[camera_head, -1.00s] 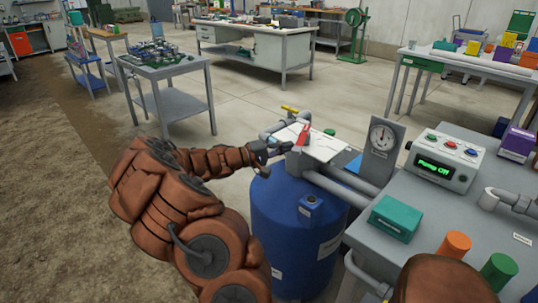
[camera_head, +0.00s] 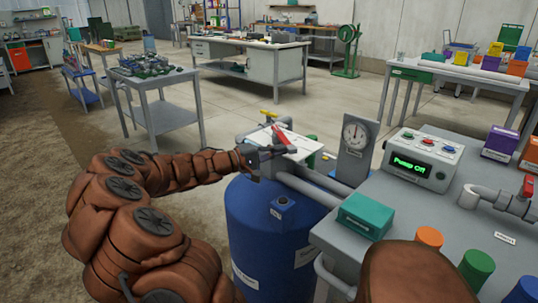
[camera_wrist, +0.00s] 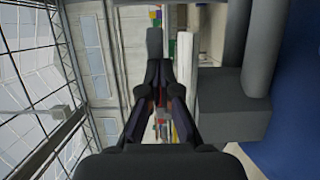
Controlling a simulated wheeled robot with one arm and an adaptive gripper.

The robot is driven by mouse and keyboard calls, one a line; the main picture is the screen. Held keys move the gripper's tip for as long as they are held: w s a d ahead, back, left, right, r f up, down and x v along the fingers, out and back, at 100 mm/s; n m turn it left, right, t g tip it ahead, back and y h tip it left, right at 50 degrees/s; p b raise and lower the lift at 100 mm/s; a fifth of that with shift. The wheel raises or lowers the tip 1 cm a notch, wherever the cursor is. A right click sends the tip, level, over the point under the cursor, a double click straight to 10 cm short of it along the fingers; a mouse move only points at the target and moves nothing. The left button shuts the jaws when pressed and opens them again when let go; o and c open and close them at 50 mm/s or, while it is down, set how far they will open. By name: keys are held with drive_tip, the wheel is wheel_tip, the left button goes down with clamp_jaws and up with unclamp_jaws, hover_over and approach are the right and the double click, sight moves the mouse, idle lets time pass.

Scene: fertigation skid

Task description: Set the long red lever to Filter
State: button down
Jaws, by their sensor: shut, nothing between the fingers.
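The long red lever (camera_head: 284,138) sits on the valve head above the blue tank, beside a white plate (camera_head: 302,146). It leans, its upper end toward the left. My gripper (camera_head: 270,152) is shut and empty, pointing right, right at the lever's near side. I cannot tell whether it touches the lever. In the wrist view my gripper (camera_wrist: 157,72) has its dark fingers together in the middle, and the lever cannot be made out clearly. The lettering on the plate is too small to read.
The blue tank (camera_head: 262,235) stands below my gripper. Grey pipes (camera_head: 305,187) run from the valve head toward the bench with a pressure gauge (camera_head: 356,140), a "Pump Off" control box (camera_head: 421,160) and a teal box (camera_head: 366,215). A small yellow handle (camera_head: 269,113) is behind the lever.

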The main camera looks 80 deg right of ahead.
drive_tip(key=shift+s+d+b, duration=0.1)
drive_tip(key=shift+s+b, duration=0.2)
drive_tip(key=shift+s, duration=0.4)
drive_tip(key=w+a, duration=0.6)
drive_tip(key=a, duration=0.5)
drive_tip(key=shift+a, duration=0.35)
drive_tip(key=shift+r, duration=0.15)
